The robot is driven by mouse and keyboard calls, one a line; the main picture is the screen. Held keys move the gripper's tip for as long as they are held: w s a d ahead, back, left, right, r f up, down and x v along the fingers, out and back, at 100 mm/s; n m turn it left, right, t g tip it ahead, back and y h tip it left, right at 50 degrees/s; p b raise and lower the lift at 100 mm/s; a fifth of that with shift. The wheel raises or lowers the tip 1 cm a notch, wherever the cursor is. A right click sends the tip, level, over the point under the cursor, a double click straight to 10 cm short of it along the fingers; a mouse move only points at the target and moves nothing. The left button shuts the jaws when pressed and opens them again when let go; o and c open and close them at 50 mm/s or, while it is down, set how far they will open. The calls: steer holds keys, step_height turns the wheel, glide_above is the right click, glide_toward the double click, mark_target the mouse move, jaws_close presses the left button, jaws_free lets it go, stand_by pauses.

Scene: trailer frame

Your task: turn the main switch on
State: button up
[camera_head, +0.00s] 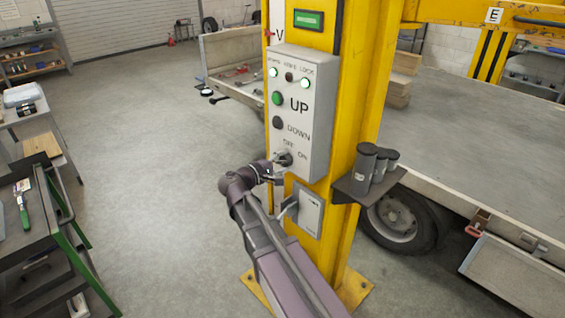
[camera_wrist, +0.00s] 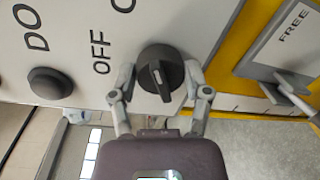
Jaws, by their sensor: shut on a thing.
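The main switch is a round black knob with a pale pointer line (camera_wrist: 160,73), low on the grey control box (camera_head: 312,105). OFF and ON labels are printed by it. In the head view the knob (camera_head: 285,158) is partly covered by my gripper (camera_head: 277,167). In the wrist view my gripper's two fingers (camera_wrist: 162,88) stand on either side of the knob, closed on it. I cannot tell for certain which label the pointer faces.
A green UP button (camera_head: 277,98) and a dark DOWN button (camera_head: 278,122) sit above the switch. A smaller box marked FREE (camera_wrist: 290,38) with a lever is below. A shelf (camera_head: 350,187) with dark canisters juts from the yellow post (camera_head: 355,90) at right.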

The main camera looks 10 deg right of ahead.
steer(key=o, duration=1.2)
steer(key=shift+n, duration=0.3)
